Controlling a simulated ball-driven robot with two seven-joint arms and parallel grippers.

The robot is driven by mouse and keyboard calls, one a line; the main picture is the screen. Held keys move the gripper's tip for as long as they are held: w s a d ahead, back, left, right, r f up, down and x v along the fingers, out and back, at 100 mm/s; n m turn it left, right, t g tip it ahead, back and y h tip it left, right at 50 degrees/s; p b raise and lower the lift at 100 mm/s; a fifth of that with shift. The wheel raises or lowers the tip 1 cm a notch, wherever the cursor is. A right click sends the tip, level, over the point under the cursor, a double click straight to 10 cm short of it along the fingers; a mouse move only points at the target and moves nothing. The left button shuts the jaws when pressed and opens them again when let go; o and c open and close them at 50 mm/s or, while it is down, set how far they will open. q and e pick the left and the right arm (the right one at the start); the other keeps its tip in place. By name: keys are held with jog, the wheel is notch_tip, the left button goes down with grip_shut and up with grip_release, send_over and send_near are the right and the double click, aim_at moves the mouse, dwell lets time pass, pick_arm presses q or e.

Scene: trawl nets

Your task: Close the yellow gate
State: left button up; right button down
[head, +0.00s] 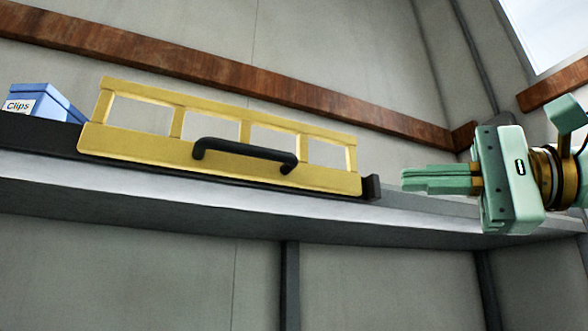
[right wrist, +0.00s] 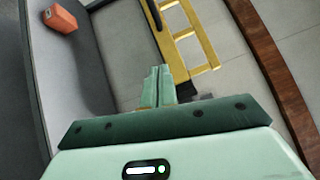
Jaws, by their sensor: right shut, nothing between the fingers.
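The yellow gate (head: 245,133) is a low frame with several openings and a black bar handle (head: 245,151) on its front. It stands on a black rail (head: 38,137) along a grey shelf, its right end close to a black end stop (head: 372,187). The gate also shows at the top of the right wrist view (right wrist: 197,35). My right gripper (head: 405,180) is shut and empty, just right of the end stop and apart from the gate and handle. Its closed fingers (right wrist: 157,72) point toward the gate's end. My left gripper is not in view.
A blue box labelled Clips (head: 45,100) stands at the left, behind the rail. The right wrist view shows an orange box (right wrist: 61,19) on a grey surface. A brown wooden strip (head: 230,75) runs along the wall. Space in front of the gate looks clear.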

jog(key=p, duration=0.2)
send_near(292, 170)
jog(key=w, duration=0.1)
jog(key=w+a, duration=0.1)
jog(key=w, duration=0.2)
jog(key=shift+w+a+r, duration=0.1)
jog(key=shift+a+r, duration=0.15)
jog(key=shift+r, duration=0.1)
jog(key=shift+s+a+r, duration=0.1)
jog(key=shift+s+a, duration=0.05)
jog(key=shift+a, duration=0.4)
jog(key=shift+s+a, duration=0.15)
jog(key=shift+a, duration=0.45)
jog(key=shift+s+a+r+p, duration=0.1)
jog(key=shift+s+a+p, duration=0.25)
jog(key=shift+a, duration=0.35)
jog(key=shift+w, duration=0.1)
